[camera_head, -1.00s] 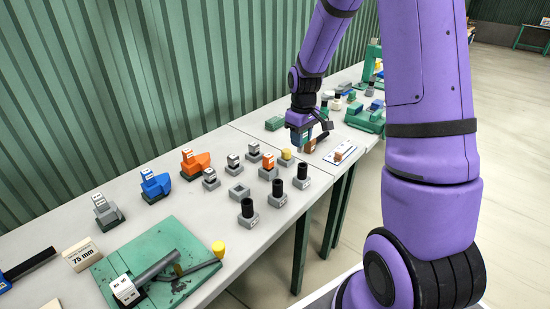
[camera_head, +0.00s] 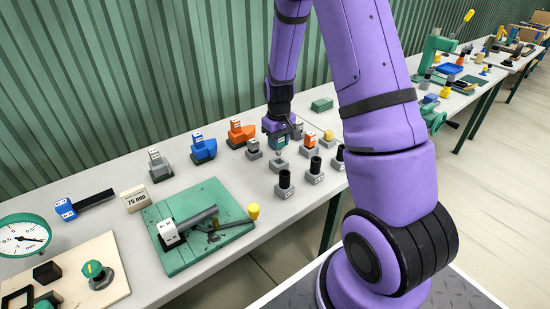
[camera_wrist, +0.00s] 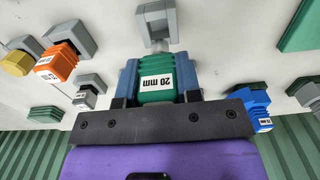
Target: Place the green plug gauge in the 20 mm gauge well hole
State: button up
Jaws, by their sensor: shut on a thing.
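The green plug gauge (camera_wrist: 157,80), labelled 20 mm, is held between the two blue-grey fingers of my gripper (camera_wrist: 157,78). In the head view the plug gauge (camera_head: 280,143) hangs upright, with its grey tip pointing down. The grey gauge well (camera_head: 278,164) is on the table just below it. The well (camera_wrist: 157,22) is also in the wrist view, beyond the plug. The tip looks slightly above the well; I cannot tell whether it touches or lines up with the hole.
An orange-topped gauge (camera_head: 310,143), a yellow-topped gauge (camera_head: 328,137) and black-topped gauges (camera_head: 285,181) stand close around in grey wells. Blue (camera_head: 203,147) and orange (camera_head: 241,131) blocks are to the left. A green plate (camera_head: 195,255) with a grey cylinder lies in front.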

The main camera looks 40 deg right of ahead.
jog(key=shift+f, duration=2.7)
jog(key=shift+f, duration=0.2)
jog(key=o, duration=1.1)
jog(key=shift+c, duration=0.2)
jog(key=shift+r, duration=0.1)
notch_tip(320, 180, up, 12)
jog(key=shift+s+r, duration=0.1)
jog(key=shift+r, duration=0.1)
notch_tip(320, 180, up, 9)
jog(key=t, duration=0.1)
send_over(279, 154)
jog(key=s+a, duration=0.2)
jog(key=a, duration=0.1)
jog(key=s+a+r+t, duration=0.2)
jog(key=s+a+r, duration=0.2)
jog(key=s+r, duration=0.4)
jog(key=s+a+r+t, duration=0.1)
jog(key=s+r, duration=0.3)
jog(key=s, duration=0.4)
jog(key=s+a+r+t, duration=0.1)
jog(key=s+a+r, duration=0.3)
jog(key=s, duration=0.3)
jog(key=shift+s+a, duration=0.25)
jog(key=shift+s, duration=0.1)
